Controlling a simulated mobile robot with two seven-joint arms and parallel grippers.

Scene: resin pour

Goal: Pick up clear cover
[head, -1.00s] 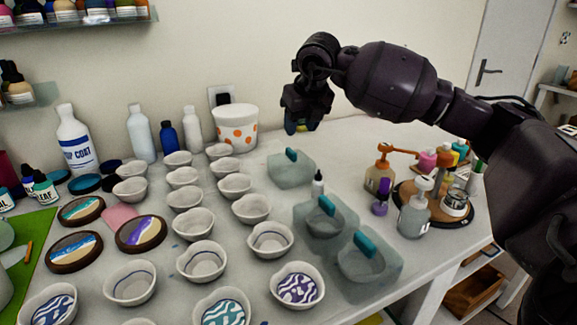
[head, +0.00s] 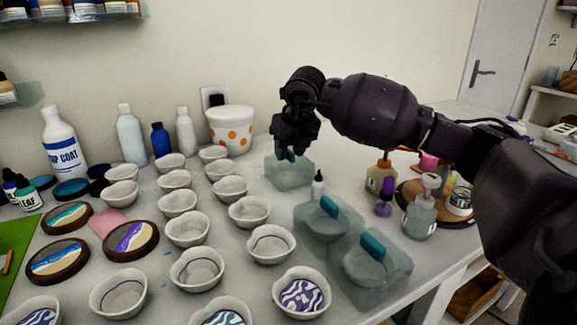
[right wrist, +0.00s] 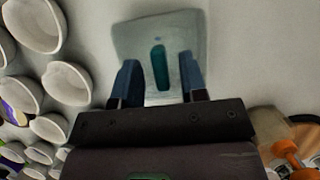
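Three clear covers with teal handles stand on the table. The far cover (head: 283,176) is at the back, and two more, the middle cover (head: 312,228) and the near cover (head: 388,266), stand closer; the near two sit over bowls. My right gripper (head: 291,150) is over the far cover. In the right wrist view, its two blue fingers (right wrist: 158,84) are spread apart on either side of the teal handle (right wrist: 159,68) of the far cover (right wrist: 185,38), with gaps to it. Whether the fingers are at handle height is hard to tell. My left gripper is not in view.
Several white bowls (head: 187,229) stand in rows left of the covers. A polka-dot bucket (head: 231,130) is behind the far cover. A small dropper bottle (head: 318,187) stands between the covers, and a pump bottle (head: 420,217) is at the right.

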